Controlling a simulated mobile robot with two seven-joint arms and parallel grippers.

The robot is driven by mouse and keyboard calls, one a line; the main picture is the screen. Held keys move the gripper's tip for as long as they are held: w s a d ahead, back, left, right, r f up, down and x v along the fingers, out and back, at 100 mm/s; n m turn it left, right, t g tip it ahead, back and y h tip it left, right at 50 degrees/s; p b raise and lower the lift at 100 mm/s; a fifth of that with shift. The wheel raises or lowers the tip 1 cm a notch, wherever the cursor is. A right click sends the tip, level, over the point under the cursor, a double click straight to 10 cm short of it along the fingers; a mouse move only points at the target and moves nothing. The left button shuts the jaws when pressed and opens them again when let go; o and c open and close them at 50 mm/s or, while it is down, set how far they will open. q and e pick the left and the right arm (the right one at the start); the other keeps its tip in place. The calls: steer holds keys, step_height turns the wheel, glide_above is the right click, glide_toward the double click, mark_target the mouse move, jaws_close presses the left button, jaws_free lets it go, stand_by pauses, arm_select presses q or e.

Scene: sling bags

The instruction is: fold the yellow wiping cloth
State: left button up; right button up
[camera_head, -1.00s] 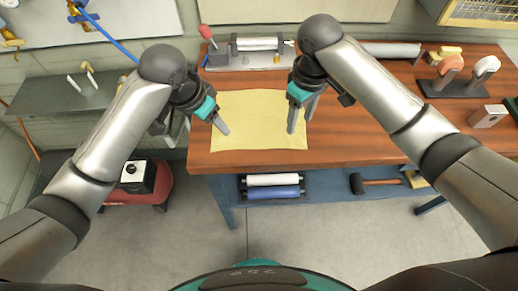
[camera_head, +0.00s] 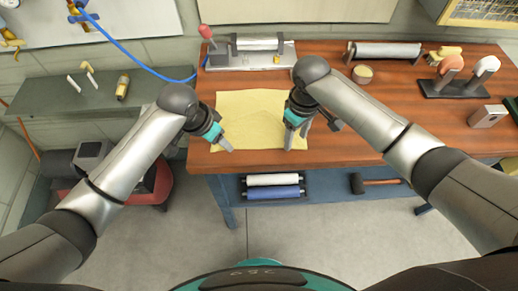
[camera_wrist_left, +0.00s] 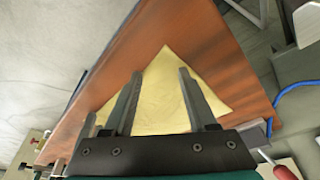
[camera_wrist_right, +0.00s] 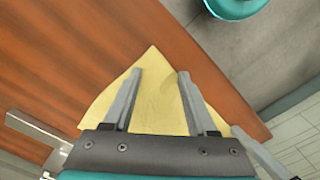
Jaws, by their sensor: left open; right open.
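The yellow wiping cloth (camera_head: 250,113) lies spread nearly flat on the wooden workbench, close to its front left corner. It also shows in the left wrist view (camera_wrist_left: 163,95) and in the right wrist view (camera_wrist_right: 155,105). My left gripper (camera_head: 228,148) is open over the cloth's front left part; its two fingers show apart in the left wrist view. My right gripper (camera_head: 290,146) is open over the cloth's front right part, with its fingers apart in the right wrist view. Neither holds anything. I cannot tell whether the fingertips touch the cloth.
The workbench top (camera_head: 350,140) is bare right of the cloth. Behind the cloth stands a grey device with a roller (camera_head: 258,46). A small round tin (camera_head: 362,74), a long roller (camera_head: 384,51) and a dark stand (camera_head: 455,88) lie further right. A blue hose (camera_head: 130,55) hangs at left.

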arm_select(q)
steer(key=shift+f, duration=0.2)
arm_select(e)
steer(key=shift+f, duration=0.2)
arm_select(q)
steer(key=shift+c, duration=0.3)
arm_select(e)
steer(key=shift+c, duration=0.4)
arm_select(q)
steer(key=c, duration=0.8)
arm_select(e)
steer(key=c, duration=0.8)
arm_select(q)
jaws_close()
arm_select(e)
steer(key=shift+s, duration=0.1)
jaws_close()
arm_select(q)
steer(key=shift+a, duration=0.1)
arm_select(e)
steer(key=shift+d, duration=0.1)
arm_select(q)
steer(key=shift+r, duration=0.15)
